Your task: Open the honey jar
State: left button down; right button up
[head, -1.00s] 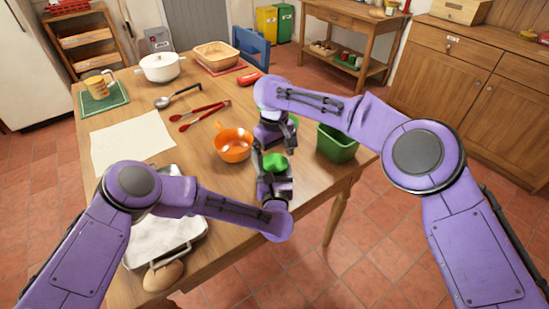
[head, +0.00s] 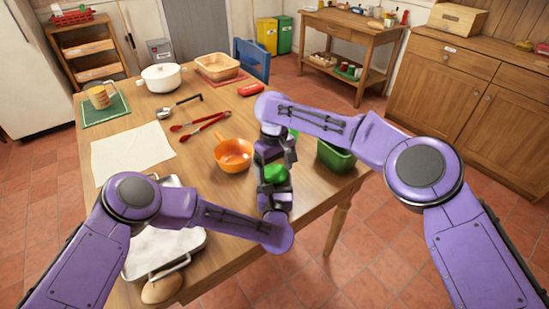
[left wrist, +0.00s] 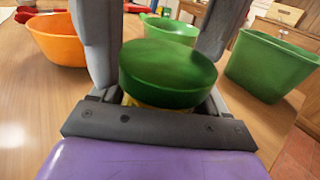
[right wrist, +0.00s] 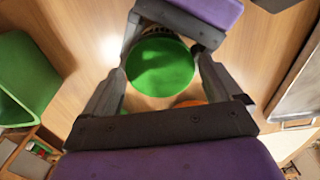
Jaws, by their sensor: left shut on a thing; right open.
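The honey jar's round green lid (head: 275,173) shows above the table's right part in the head view. In the left wrist view the lid (left wrist: 168,75) sits on the jar, with a sliver of yellow body (left wrist: 130,100) below it. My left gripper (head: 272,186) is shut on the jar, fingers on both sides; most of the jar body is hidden. My right gripper (head: 274,158) is open just above the lid, coming from behind it. In the right wrist view the lid (right wrist: 160,66) lies between its spread fingers; I cannot tell if they touch it.
An orange bowl (head: 233,155) stands left of the grippers. A green bin (head: 337,158) stands close on the right, near the table edge. A smaller green container (left wrist: 172,28) is behind the jar. Red tongs (head: 200,124), a ladle (head: 175,109) and a metal tray (head: 165,250) lie left.

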jog(key=shift+f, duration=0.2)
jog(key=c, duration=0.9)
jog(key=o, duration=1.1)
jog(key=shift+c, duration=0.2)
jog(key=shift+r, duration=2.3)
pick_arm(q)
grip_release()
